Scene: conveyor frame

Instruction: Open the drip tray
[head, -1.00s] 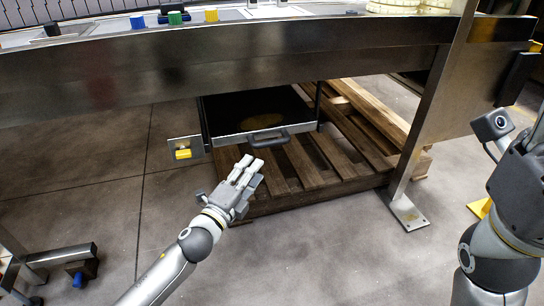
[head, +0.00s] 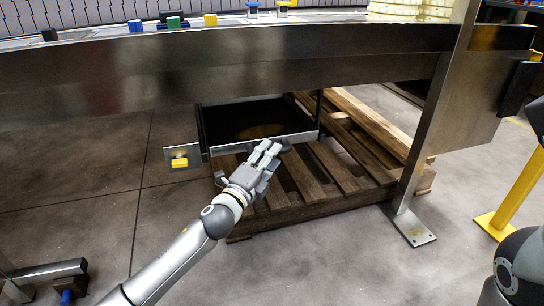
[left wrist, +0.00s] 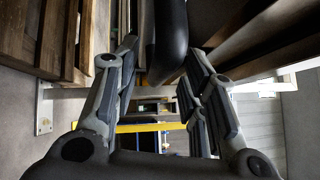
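The drip tray (head: 216,150) hangs under the conveyor frame in the head view, with a dark inside and a metal front edge. Its dark handle (head: 286,146) is mostly hidden behind my left gripper (head: 266,154). In the left wrist view, the handle (left wrist: 171,40) is a thick dark bar reaching between the spread fingers of my left gripper (left wrist: 160,60). The fingers are open on both sides of it; whether any finger touches it I cannot tell. My right gripper is not in view; only part of my right arm shows at the lower right.
A wooden pallet (head: 345,182) lies below and right of the tray. A metal leg (head: 425,140) stands to the right, and a yellow post (head: 517,188) beyond it. A plate with a yellow knob (head: 180,162) sits left of the tray.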

